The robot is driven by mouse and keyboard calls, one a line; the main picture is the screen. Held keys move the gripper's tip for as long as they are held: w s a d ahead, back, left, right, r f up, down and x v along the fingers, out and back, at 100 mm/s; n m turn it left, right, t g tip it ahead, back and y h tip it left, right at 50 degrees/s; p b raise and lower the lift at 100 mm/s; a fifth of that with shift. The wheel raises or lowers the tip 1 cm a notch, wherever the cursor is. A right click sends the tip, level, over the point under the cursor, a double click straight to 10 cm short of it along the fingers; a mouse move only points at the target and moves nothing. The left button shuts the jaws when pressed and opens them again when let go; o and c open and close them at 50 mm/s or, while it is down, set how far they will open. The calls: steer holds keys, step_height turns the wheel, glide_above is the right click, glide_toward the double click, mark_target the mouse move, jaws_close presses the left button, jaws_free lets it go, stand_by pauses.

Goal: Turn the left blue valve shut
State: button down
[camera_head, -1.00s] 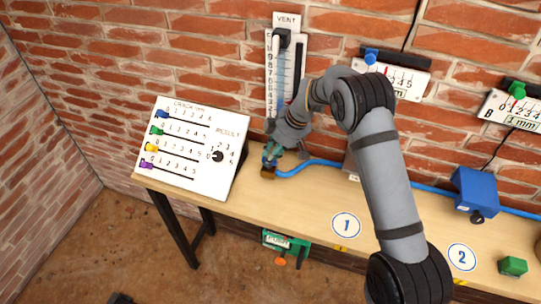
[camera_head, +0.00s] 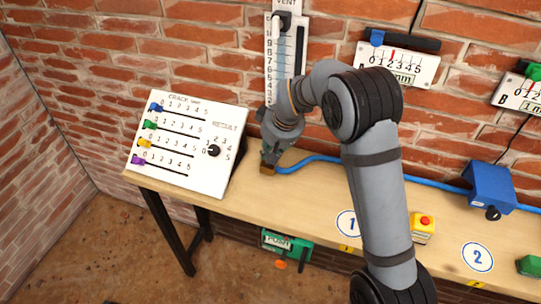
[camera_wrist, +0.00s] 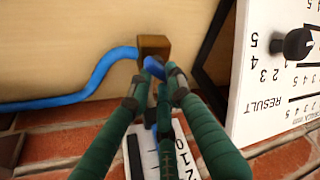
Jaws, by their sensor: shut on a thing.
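The left blue valve is a brass-brown block (camera_wrist: 154,44) with a small blue handle (camera_wrist: 153,67) on it, at the end of a blue pipe (camera_wrist: 85,92). In the head view the block (camera_head: 267,170) sits on the bench beside the white panel, and my gripper hides the handle. My gripper (camera_wrist: 156,76) is shut on the blue handle, with its green fingers on either side in the wrist view. In the head view my gripper (camera_head: 269,158) points down at the block. The handle's exact angle is hard to tell.
A white crack panel (camera_head: 187,146) with colored sliders and a black knob stands close on the left. A vent gauge (camera_head: 285,60) is on the brick wall behind. A blue box (camera_head: 490,187) and yellow box with red button (camera_head: 422,228) stand right on the bench (camera_head: 310,190).

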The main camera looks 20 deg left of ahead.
steer(key=m+h+b, duration=0.1)
steer(key=m+b, duration=0.1)
steer(key=m+t+h+b, duration=0.1)
steer(key=m+b, duration=0.1)
steer(key=m, duration=0.1)
steer(key=shift+s+f+m, duration=0.1)
steer(key=shift+f+m, duration=0.05)
steer(key=shift+m, duration=0.15)
steer(key=shift+s+m+h+b, duration=0.1)
steer(key=shift+m+h+b, duration=0.9)
steer(key=shift+m, duration=1.1)
steer(key=c, duration=1.6)
jaws_free()
steer(key=shift+r, duration=0.25)
steer(key=v, duration=1.2)
steer(key=shift+s+d+f, duration=0.1)
steer(key=shift+s+d, duration=0.05)
steer(key=shift+s, duration=0.05)
